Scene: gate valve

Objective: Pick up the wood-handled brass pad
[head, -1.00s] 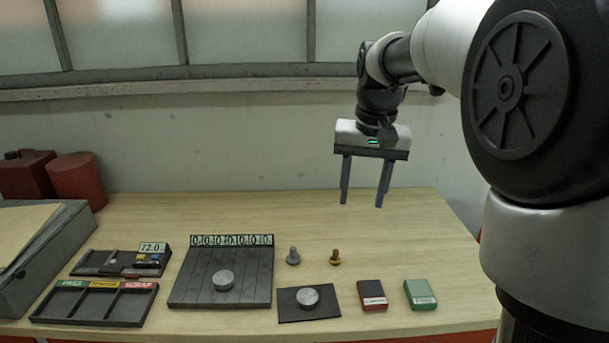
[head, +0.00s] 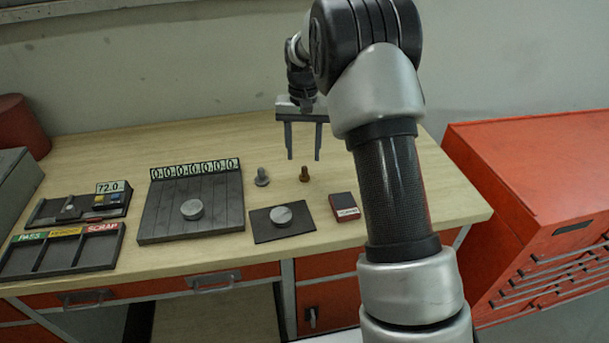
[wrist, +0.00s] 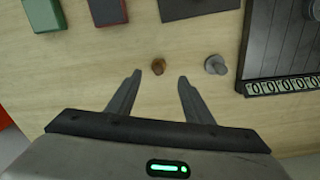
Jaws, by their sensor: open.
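The wood-handled brass pad (head: 304,174) is the small brown piece standing upright on the bench. It also shows in the wrist view (wrist: 158,66), just beyond my fingertips and between their lines. My gripper (head: 303,159) is open and empty. In the head view its fingertips appear just above the pad in the picture, apart from it. In the wrist view both fingers (wrist: 160,77) are spread, with bare wood between them. A similar grey metal piece (head: 262,177) stands to the left of the pad, and to its right in the wrist view (wrist: 215,65).
A dark slatted plate (head: 165,216) with a disc stands left; a black mat (head: 262,232) with another disc lies in front. A dark red box (head: 344,206) is to the right. A green box (wrist: 44,14) shows in the wrist view. A red cabinet (head: 540,190) stands right of the bench.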

